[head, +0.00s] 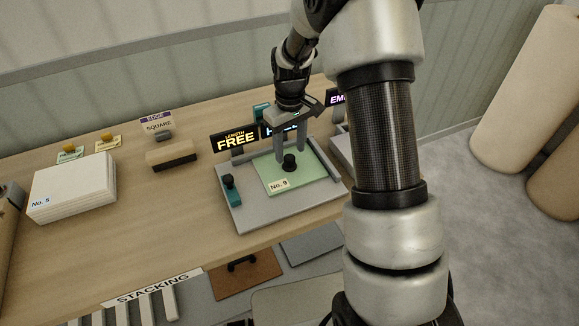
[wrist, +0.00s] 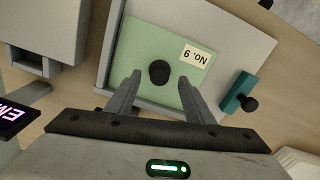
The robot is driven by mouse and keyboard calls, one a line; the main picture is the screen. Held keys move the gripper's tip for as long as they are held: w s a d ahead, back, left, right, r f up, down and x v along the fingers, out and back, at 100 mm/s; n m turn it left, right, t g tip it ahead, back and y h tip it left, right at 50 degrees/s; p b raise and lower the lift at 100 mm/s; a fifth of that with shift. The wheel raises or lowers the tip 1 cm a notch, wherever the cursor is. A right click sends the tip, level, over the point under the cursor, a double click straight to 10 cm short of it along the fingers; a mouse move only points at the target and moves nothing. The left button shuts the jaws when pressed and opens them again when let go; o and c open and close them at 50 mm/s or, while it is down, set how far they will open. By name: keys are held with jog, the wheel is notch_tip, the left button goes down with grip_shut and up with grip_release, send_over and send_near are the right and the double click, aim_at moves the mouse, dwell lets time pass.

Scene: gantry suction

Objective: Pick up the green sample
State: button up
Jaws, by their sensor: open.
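The green sample (head: 312,180) is a flat light-green plate with a black knob (head: 290,162) and a "No. 9" label. It lies on a grey tray (head: 265,222) on the wooden table. In the wrist view the green sample (wrist: 140,45) lies beyond my fingers, with its black knob (wrist: 159,71) showing between them. My gripper (head: 291,160) is above the sample, pointing down, its two grey fingers open on either side of the knob. In the wrist view my gripper (wrist: 158,82) is open and holds nothing. Whether the fingers touch the plate I cannot tell.
A teal block with a black knob (head: 230,188) sits on the tray's left side. Signs reading "FREE" (head: 236,139) stand behind. The table's front-left area is clear.

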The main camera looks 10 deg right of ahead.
aim_at(290, 157)
notch_tip(290, 157, down, 4)
jog(key=shift+r, duration=0.25)
jog(key=shift+c, duration=0.2)
grip_shut()
jog(key=shift+r, duration=0.1)
notch_tip(290, 157, up, 9)
jog(key=shift+s+f+b, duration=0.15)
jog(key=shift+f+b, duration=1.3)
jog(key=shift+f, duration=0.55)
jog(key=shift+s+f+b, duration=0.15)
jog(key=shift+f+b, duration=1.25)
jog(key=shift+f, duration=0.6)
